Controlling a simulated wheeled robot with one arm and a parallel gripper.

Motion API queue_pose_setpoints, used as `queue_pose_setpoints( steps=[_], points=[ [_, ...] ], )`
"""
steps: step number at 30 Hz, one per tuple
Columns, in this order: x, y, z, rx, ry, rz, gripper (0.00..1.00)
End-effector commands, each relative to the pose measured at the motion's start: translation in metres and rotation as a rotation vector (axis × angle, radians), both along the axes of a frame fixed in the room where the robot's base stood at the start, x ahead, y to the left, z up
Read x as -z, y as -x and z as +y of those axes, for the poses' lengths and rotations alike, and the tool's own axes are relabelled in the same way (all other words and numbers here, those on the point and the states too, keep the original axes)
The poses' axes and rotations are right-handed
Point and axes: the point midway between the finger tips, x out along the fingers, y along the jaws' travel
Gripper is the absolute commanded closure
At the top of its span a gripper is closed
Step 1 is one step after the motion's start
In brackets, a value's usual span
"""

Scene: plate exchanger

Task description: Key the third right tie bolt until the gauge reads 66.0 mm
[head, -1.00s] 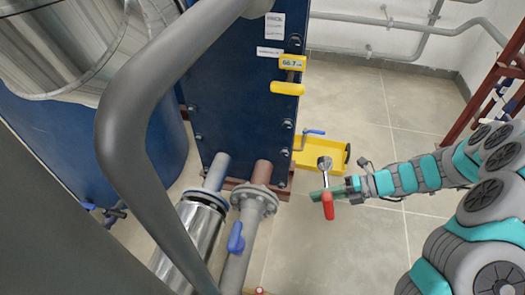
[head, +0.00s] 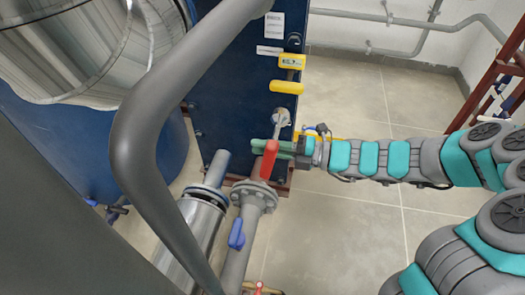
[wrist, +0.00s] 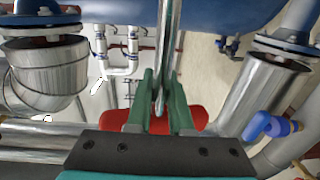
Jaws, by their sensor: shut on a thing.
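My gripper (head: 262,147) has green fingers. It is shut on a key with a red handle (head: 269,160) and a metal shaft. In the wrist view, the shaft (wrist: 172,40) runs up from between the fingers, with the red handle (wrist: 195,118) behind them. In the head view, the key's metal head (head: 282,116) is at the right edge of the dark blue end plate (head: 232,110), over a bolt position; I cannot tell whether it is seated.
A grey pipe flange (head: 254,194) and a blue-handled valve (head: 237,235) stand below the gripper. A large grey pipe (head: 140,130) crosses the left foreground. A yellow tray is mostly hidden behind my arm. The tiled floor (head: 370,110) to the right is clear.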

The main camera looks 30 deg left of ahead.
Motion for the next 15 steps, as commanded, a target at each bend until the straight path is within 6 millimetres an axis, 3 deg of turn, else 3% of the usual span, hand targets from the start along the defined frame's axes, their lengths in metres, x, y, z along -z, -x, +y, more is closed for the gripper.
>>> queue_pose_setpoints(
  steps=[15],
  points=[
    [0.003,-0.063,0.021,-0.003,0.000,-0.001,1.00]
  ],
)
